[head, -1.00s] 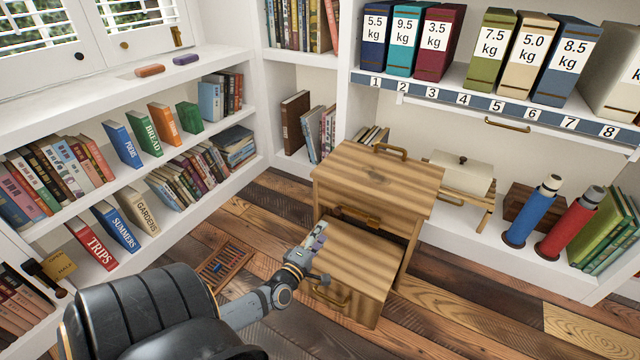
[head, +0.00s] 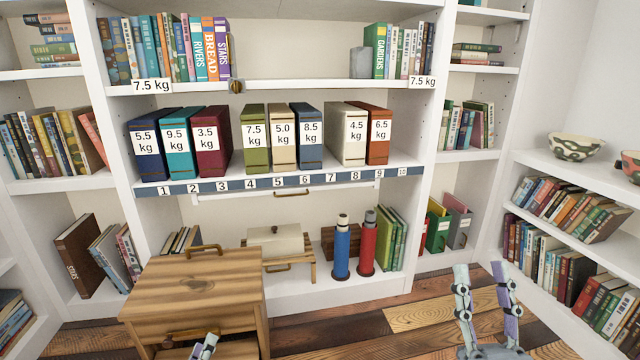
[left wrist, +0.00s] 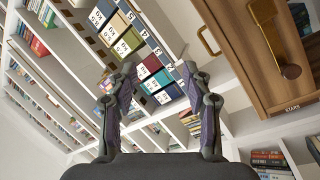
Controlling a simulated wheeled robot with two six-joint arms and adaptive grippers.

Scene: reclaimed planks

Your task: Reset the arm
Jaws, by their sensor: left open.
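My left gripper (head: 206,346) shows only by its fingertips at the bottom edge of the head view, in front of the wooden drawer cabinet (head: 190,285). In the left wrist view its two fingers (left wrist: 157,72) stand wide apart with nothing between them. My right gripper (head: 480,270) points up at the bottom right of the head view, its fingers apart and empty, above the plank floor.
A shelf holds several weight-labelled binders (head: 282,137) above a numbered strip (head: 280,181). Blue (head: 341,248) and red (head: 368,245) cylinders stand on the lower shelf beside a cream box (head: 275,240). Bowls (head: 576,147) sit at right. Some plank floor (head: 430,317) is clear.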

